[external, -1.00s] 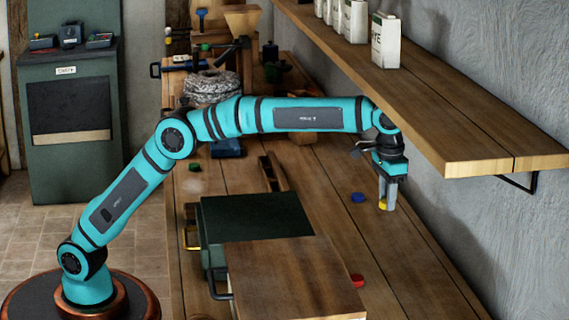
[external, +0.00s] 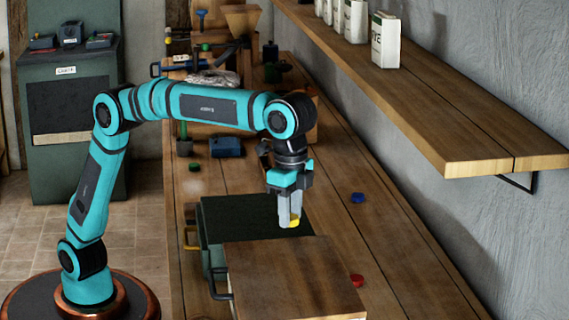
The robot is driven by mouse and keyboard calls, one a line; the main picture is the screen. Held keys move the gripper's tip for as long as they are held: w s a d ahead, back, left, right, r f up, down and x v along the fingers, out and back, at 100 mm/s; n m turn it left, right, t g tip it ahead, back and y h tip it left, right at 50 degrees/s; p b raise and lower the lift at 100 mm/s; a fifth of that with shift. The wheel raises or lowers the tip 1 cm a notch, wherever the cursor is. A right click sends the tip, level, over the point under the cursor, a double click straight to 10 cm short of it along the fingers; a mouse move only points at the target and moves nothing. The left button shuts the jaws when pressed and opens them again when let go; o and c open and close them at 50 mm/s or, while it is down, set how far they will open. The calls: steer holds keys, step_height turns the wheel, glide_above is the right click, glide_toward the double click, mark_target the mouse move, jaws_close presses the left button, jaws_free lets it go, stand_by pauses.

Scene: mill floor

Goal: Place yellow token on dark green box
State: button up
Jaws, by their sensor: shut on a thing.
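The yellow token (external: 293,223) is between the fingertips of my gripper (external: 290,214), which is shut on it. My gripper points down and holds the token in front of the right part of the dark green box (external: 235,218) in the picture. The token looks raised, but I cannot tell how high it is over the box. The dark green box has a flat top and stands on the long wooden bench. Its near part is hidden by a wooden box.
The wooden box (external: 290,280) stands close in front of the green box. A blue token (external: 358,198) and a red token (external: 357,281) lie on the bench (external: 400,255). A green token (external: 194,167) lies farther back. A wooden shelf (external: 430,105) overhangs the right side.

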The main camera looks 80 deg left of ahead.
steer(key=s+d+m, duration=0.1)
steer(key=s, duration=0.3)
steer(key=s+d+r+m, duration=0.1)
steer(key=s, duration=0.2)
steer(key=s+d+r+m, duration=0.1)
steer(key=s, duration=0.3)
steer(key=shift+s+m, duration=0.3)
steer(key=shift+m, duration=0.1)
steer(key=s+d+f+m, duration=0.1)
steer(key=s+d+f, duration=0.5)
steer(key=s+f, duration=0.45)
steer(key=s+d+f+m, duration=0.2)
steer(key=s+d+f, duration=0.45)
steer(key=s, duration=0.75)
steer(key=s+d+f+m, duration=0.1)
steer(key=s+d+f, duration=0.3)
steer(key=s+f, duration=0.75)
step_height(320, 180, up, 30)
steer(key=r+n, duration=0.1)
steer(key=n, duration=1.8)
glide_above(230, 235)
steer(key=shift+f, duration=5.25)
steer(key=shift+f, duration=0.2)
